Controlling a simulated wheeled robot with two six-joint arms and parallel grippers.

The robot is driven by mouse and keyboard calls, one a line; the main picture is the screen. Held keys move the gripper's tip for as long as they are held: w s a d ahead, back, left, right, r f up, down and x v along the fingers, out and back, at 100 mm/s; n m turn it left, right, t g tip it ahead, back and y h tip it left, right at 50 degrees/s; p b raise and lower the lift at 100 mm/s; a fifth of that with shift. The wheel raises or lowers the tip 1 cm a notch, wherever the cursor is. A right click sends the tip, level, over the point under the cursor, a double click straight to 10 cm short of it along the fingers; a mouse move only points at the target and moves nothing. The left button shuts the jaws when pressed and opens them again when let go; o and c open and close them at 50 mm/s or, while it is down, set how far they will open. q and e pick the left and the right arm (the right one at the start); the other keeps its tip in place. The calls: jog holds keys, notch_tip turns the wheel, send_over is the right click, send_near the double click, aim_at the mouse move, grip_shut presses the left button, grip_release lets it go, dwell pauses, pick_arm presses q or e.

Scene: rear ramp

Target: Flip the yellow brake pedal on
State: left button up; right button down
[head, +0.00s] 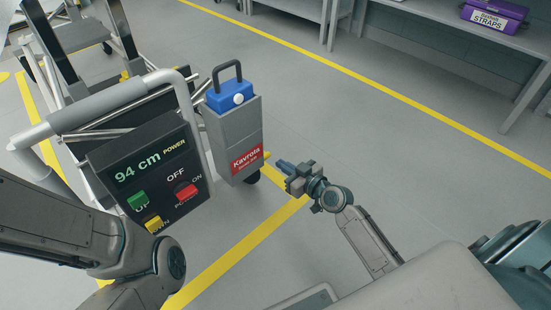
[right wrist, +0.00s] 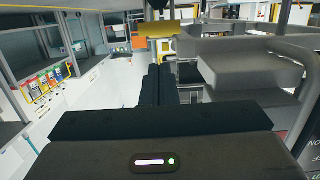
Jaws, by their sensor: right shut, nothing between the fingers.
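The yellow brake pedal (head: 267,155) shows as a small yellow piece at the lower right of the grey box on the cart, mostly hidden behind that box. In the right wrist view, a yellow plate (right wrist: 157,29) that looks like the pedal lies just beyond my fingertips. My right gripper (head: 281,164) is shut and empty, pointing left toward the pedal with a small gap seen from the head. Its dark fingers also show in the right wrist view (right wrist: 156,72). I cannot tell the pedal's position. My left arm is at lower left; its gripper is out of view.
The cart's grey box (head: 235,140) carries a blue unit with a black handle. A control panel (head: 150,170) reads 94 cm. A grey push handle (head: 110,105) curves over the panel. A bench with a purple straps box (head: 493,15) stands at upper right. The floor between is clear.

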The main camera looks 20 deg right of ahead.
jog(key=s, duration=0.1)
jog(key=s+d, duration=0.1)
jog(key=s, duration=0.1)
jog(key=s+f, duration=0.1)
jog(key=s, duration=0.1)
jog(key=shift+d, duration=0.4)
jog(key=shift+r, duration=0.1)
